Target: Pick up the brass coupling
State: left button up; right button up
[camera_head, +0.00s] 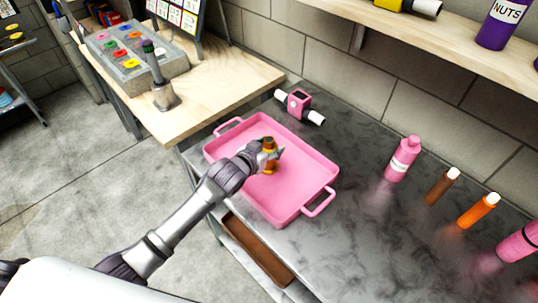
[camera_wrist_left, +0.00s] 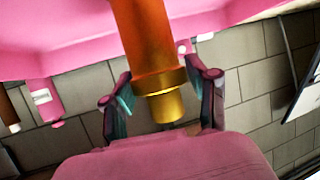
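The brass coupling (camera_head: 269,164) is an orange and brass-coloured cylinder within the pink tray (camera_head: 312,172). In the left wrist view it shows large (camera_wrist_left: 160,78), with a gold collar and a narrower end between my two fingers. My left gripper (camera_head: 273,153) reaches over the tray from the left. Its fingers (camera_wrist_left: 160,100) stand on either side of the coupling, close to the collar. I cannot tell whether they press on it or a small gap remains. Whether the coupling rests on the tray floor is hidden. My right gripper is not in view.
A pink and white device (camera_head: 298,104) lies behind the tray. A pink bottle (camera_head: 403,158), a brown bottle (camera_head: 440,189) and an orange bottle (camera_head: 476,212) stand to the right. A wooden table (camera_head: 220,82) with a grey button panel is at the left back. A shelf hangs above.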

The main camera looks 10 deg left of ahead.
pick_arm(q)
jog(key=c, duration=0.8)
jog(key=shift+c, duration=0.3)
jog(key=shift+r, duration=0.2)
